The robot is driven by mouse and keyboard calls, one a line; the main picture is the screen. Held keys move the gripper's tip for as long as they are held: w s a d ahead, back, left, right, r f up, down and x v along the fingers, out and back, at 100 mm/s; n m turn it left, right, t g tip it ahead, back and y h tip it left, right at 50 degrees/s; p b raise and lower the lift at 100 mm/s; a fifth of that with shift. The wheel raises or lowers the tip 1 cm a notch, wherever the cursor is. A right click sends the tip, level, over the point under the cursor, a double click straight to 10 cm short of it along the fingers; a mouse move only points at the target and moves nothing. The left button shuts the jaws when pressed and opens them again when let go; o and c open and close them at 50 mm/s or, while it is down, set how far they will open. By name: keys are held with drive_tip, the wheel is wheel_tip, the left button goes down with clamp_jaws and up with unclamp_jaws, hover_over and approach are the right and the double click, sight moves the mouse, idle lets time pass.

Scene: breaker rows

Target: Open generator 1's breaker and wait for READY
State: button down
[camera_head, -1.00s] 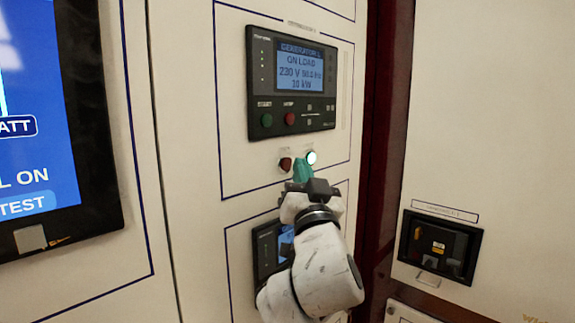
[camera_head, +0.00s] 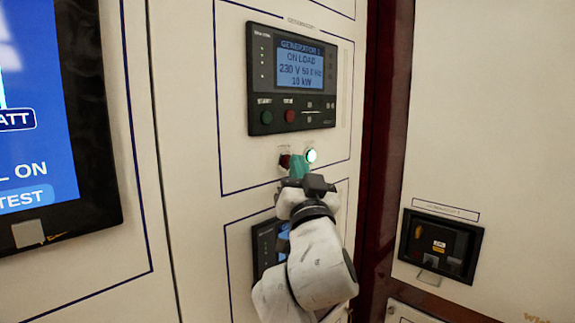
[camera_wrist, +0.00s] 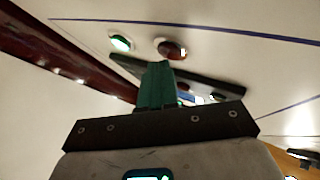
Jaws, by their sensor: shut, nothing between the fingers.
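The generator 1 panel (camera_head: 292,80) is lit and reads ON LOAD, 230 V and what looks like 10 kW. Its green button (camera_head: 267,117) and red button (camera_head: 290,116) sit below the screen. Under the panel are a dark red round control (camera_head: 284,161) and a brightly lit greenish-white round one (camera_head: 311,155). Both also show in the wrist view, the red (camera_wrist: 172,49) and the lit one (camera_wrist: 121,43). My gripper (camera_head: 299,165) is shut and empty, its teal fingertips close to these two. I cannot tell whether it touches either. The fingers also show in the wrist view (camera_wrist: 157,85).
A second panel (camera_head: 266,245) below is partly hidden by my arm. A large blue screen (camera_head: 35,120) is at the left. A dark breaker unit (camera_head: 440,245) with a small handle is recessed in the right cabinet. A dark red post (camera_head: 385,130) stands between the cabinets.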

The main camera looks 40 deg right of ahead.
drive_tip(key=shift+w+b, duration=0.35)
drive_tip(key=shift+w, duration=0.05)
idle(0.7)
idle(0.3)
drive_tip(key=shift+s, duration=0.8)
drive_tip(key=s+p, duration=0.2)
drive_tip(key=s, duration=0.3)
drive_tip(key=shift+d, duration=0.1)
idle(0.9)
